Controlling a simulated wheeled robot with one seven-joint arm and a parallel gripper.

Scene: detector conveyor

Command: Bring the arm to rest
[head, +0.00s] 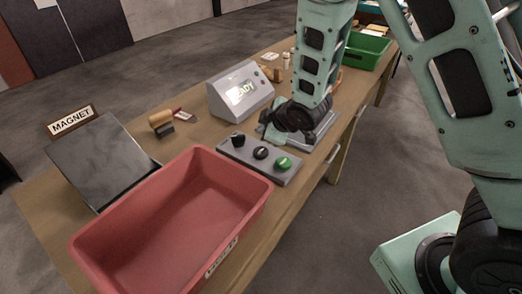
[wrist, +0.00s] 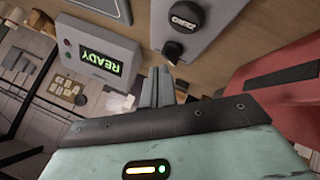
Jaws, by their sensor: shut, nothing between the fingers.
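My arm comes down over the wooden table (head: 165,155) in the head view, its wrist above a grey plate (head: 322,128). My gripper's fingers (wrist: 160,88) show in the wrist view, pressed together with nothing between them. They are close to a black knob (wrist: 173,50) on the grey control panel (wrist: 215,25); whether they touch it I cannot tell. In the head view the panel (head: 248,166) carries black knobs and a green button (head: 283,163), and the fingertips are not clearly seen.
A grey display box (head: 240,90) reads READY. A red bin (head: 100,238) and a dark slab (head: 103,160) beside a MAGNET sign (head: 72,121) are at the left. A wooden-handled tool (head: 161,119) lies between. A green bin (head: 362,52) stands at the far end.

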